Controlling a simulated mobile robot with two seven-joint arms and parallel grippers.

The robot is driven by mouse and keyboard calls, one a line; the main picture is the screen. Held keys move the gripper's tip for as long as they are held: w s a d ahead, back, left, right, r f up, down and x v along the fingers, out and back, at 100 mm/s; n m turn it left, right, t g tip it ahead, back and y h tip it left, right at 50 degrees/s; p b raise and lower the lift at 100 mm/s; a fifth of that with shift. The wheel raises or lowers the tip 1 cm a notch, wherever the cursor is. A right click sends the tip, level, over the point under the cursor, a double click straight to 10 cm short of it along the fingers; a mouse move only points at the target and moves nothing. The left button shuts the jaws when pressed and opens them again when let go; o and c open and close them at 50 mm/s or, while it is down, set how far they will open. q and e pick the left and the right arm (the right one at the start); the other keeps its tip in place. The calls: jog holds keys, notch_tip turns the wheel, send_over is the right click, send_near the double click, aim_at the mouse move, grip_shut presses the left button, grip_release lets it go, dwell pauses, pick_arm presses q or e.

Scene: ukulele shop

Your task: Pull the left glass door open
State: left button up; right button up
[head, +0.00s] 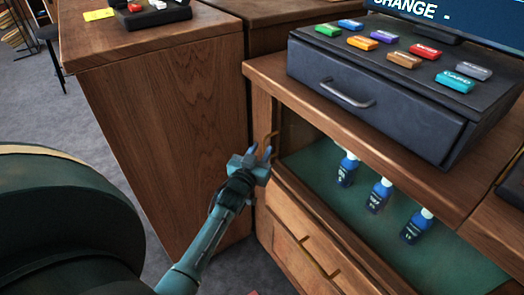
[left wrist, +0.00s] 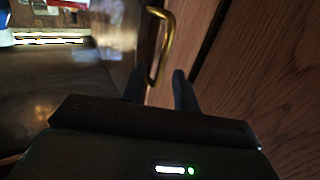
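The left glass door (head: 300,150) stands at the front of the wooden cabinet, with blue bottles (head: 381,195) behind it. Its brass handle (head: 272,140) is at the left edge; it also shows large in the left wrist view (left wrist: 166,40). The door looks closed. My left gripper (head: 259,157) is at the handle, just below it in the head view. In the left wrist view its two dark fingers (left wrist: 158,85) are apart, with the handle's near end between their tips. I cannot tell whether they touch it. My right gripper is not in view.
A dark cash drawer (head: 375,105) with colored blocks sits on the cabinet top, below a screen (head: 460,18). A wooden counter (head: 165,120) stands close at left of my gripper. Lower drawers (head: 300,235) with brass pulls are below the glass.

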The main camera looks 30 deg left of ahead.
pick_arm(q)
jog(key=shift+w+a, duration=0.15)
jog(key=shift+w, duration=0.6)
jog(key=shift+c, duration=0.4)
grip_shut()
